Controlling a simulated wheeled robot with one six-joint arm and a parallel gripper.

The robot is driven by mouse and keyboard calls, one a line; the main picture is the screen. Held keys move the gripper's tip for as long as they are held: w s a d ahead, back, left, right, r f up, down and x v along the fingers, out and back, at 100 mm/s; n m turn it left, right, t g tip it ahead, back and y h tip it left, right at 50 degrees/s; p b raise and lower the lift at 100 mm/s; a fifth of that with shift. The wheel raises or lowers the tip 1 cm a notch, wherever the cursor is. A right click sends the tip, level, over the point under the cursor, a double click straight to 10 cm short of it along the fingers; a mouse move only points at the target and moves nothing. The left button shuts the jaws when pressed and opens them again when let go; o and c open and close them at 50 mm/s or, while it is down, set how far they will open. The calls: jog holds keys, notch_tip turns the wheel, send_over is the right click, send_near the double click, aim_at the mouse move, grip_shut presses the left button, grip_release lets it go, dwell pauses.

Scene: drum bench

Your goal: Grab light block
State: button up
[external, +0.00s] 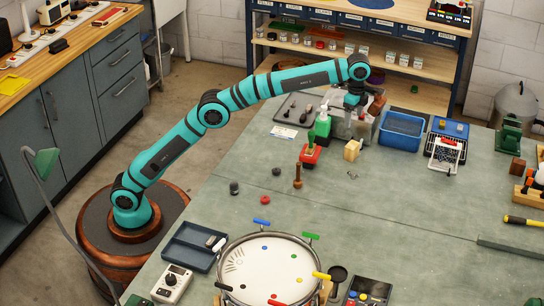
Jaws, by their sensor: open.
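A small light-wood block (353,149) stands on the grey-green bench, right of a red-based object with a green top. My gripper (354,113) hangs at the end of the teal arm, above and slightly behind the block in the picture. It is open and apart from the block. Its fingertips are small and hard to separate from the clear and grey items behind them.
A green bottle (323,122), a red-based green-topped object (310,153) and a blue bin (401,130) stand close by. A brown wooden peg (298,177) stands in front. A drum (268,268) sits at the near edge.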

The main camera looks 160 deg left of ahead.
aim_at(351, 144)
notch_tip(351, 144, down, 11)
jog(key=shift+r, duration=0.15)
jog(key=shift+s+a+f, duration=0.1)
jog(key=shift+f, duration=1.25)
jog(key=shift+s+a+f, duration=0.1)
jog(key=shift+f, duration=1.2)
jog(key=c, duration=1.1)
jog(key=shift+r, duration=0.15)
